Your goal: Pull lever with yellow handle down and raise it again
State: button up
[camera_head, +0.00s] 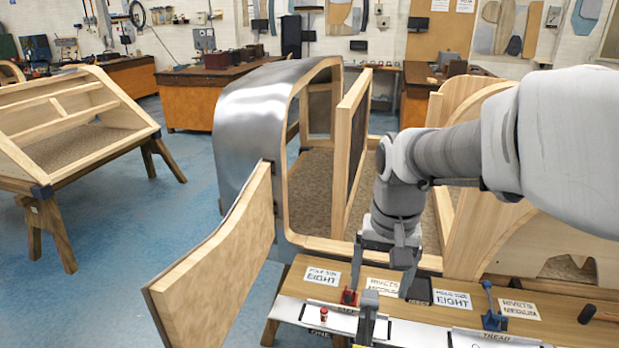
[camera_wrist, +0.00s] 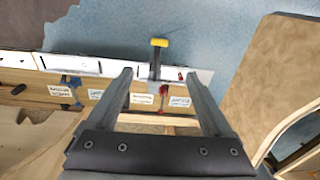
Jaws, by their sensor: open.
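The yellow handle (camera_wrist: 159,42) shows in the wrist view at the end of a grey lever (camera_wrist: 155,66), at the bench's far edge in that picture. My gripper (camera_wrist: 158,76) is open, its two fingers spread to either side of the lever in the picture. The handle lies beyond the fingertips and nothing is between the fingers' grip. In the head view my gripper (camera_head: 384,275) points down over the bench.
The wooden bench (camera_head: 290,285) carries a white metal strip, paper labels, a red clamp (camera_head: 348,297), a small red item (camera_head: 323,315) and a blue clamp (camera_head: 491,312). A wooden bodyframe (camera_head: 345,150) stands close behind my gripper, its open door (camera_head: 215,265) to the left.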

aim_at(364, 344)
jog(key=shift+g, duration=0.4)
jog(key=f+b, duration=0.1)
jog(key=f, duration=0.6)
jog(key=w+f+b, duration=0.1)
jog(key=f, duration=0.5)
jog(key=f+b, duration=0.1)
jog(key=f, duration=0.6)
jog(key=shift+w+a+f+b, duration=0.1)
jog(key=shift+w+f+b, duration=0.25)
jog(key=shift+w+b, duration=0.05)
grip_shut()
